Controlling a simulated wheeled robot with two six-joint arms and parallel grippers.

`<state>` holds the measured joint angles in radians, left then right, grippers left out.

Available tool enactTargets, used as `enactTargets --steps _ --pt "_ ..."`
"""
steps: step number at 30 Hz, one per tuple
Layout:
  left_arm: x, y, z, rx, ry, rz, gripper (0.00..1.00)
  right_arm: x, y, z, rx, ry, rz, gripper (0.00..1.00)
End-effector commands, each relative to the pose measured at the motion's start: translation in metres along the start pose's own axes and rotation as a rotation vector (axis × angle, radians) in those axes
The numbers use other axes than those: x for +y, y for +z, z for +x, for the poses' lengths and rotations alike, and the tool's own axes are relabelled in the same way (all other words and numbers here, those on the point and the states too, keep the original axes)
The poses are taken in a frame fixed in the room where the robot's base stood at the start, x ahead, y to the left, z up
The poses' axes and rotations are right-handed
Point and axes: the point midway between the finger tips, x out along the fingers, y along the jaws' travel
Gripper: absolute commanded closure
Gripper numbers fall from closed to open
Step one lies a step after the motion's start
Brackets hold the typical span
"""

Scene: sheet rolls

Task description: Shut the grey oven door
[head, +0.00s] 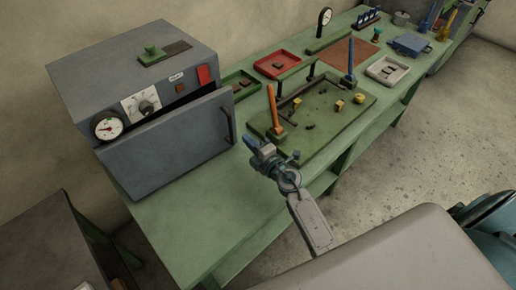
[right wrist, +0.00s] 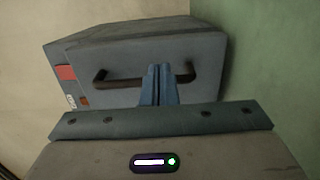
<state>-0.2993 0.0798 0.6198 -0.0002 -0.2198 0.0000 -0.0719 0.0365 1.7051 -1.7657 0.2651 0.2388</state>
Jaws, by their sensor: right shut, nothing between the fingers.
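The grey oven (head: 130,65) stands at the left end of the green workbench. Its grey door (head: 170,148) is ajar: its handle side stands out from the body, with a dark gap behind its top edge. The dark bar handle (head: 228,126) is on the door's right part. In the right wrist view the door (right wrist: 140,65) and handle (right wrist: 118,82) lie ahead of my fingers. My right gripper (head: 249,142) is shut and empty, just right of the handle; I cannot tell whether it touches the door. My left gripper is not in view.
A green tray (head: 335,118) with an orange post (head: 272,106), a blue post (head: 350,62) and small parts lies right of the door. A red tray (head: 276,65) is behind it. The bench top in front of the oven is clear.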

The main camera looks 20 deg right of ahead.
Motion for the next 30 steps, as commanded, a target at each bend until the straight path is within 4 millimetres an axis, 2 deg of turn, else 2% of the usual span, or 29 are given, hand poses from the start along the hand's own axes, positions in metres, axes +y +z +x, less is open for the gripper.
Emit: enactTargets --steps 3,9,14,25,30 --pt "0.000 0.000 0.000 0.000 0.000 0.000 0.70 0.001 0.000 0.026 0.000 0.002 0.002 1.00" --pt "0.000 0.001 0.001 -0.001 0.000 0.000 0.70 0.000 0.000 0.052 -0.001 0.000 0.001 1.00" --pt "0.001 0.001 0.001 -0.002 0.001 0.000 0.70 0.000 0.000 0.061 -0.001 0.000 0.000 1.00" --pt "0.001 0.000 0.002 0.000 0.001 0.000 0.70 -0.001 0.001 0.063 0.001 0.000 0.000 1.00" --pt "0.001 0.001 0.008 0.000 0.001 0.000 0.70 -0.002 0.002 0.083 0.048 0.000 0.000 1.00"
